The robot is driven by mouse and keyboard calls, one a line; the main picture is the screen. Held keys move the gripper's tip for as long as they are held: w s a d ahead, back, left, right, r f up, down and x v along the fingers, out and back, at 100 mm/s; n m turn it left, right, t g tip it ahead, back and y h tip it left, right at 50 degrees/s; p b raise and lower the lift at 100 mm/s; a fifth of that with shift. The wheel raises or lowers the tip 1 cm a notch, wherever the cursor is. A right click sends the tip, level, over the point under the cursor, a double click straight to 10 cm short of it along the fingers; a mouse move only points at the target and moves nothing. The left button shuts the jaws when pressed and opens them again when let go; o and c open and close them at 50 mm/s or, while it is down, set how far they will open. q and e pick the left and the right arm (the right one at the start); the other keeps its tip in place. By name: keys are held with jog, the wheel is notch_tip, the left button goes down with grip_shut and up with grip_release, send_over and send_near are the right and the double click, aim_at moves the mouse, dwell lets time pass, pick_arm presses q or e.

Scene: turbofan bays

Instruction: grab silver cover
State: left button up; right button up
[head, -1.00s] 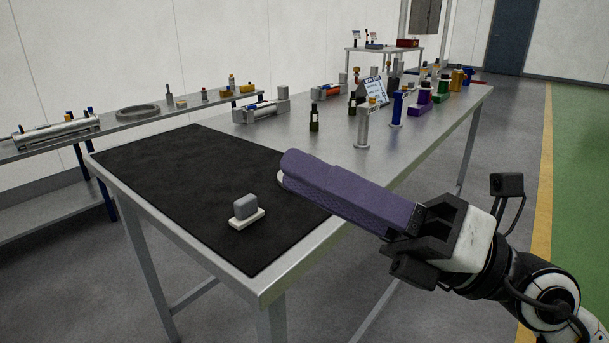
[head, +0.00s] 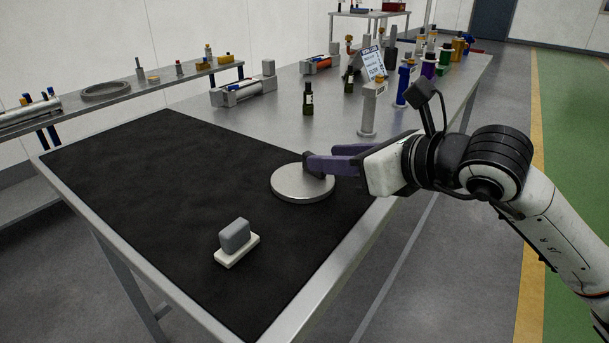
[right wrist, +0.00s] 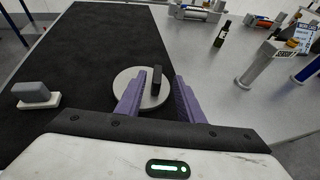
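The silver cover (head: 300,188) is a flat round disc lying on the black mat (head: 170,190), with a dark upright handle on top. It also shows in the right wrist view (right wrist: 126,84), where its black handle (right wrist: 157,78) stands between the fingers. My right gripper (head: 316,165) reaches in from the right at the cover, its purple fingers beside the handle. In the right wrist view my right gripper (right wrist: 158,90) is open, with a gap on each side of the handle. My left gripper is not in view.
A grey block on a white base (head: 235,240) stands on the mat in front of the cover. A silver post (head: 368,110), a dark bottle (head: 308,100) and several coloured parts stand farther back on the table. The mat's left side is clear.

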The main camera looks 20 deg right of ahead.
aim_at(303, 173)
jog(key=x, duration=0.5)
jog(key=shift+s+a, duration=0.15)
grip_shut()
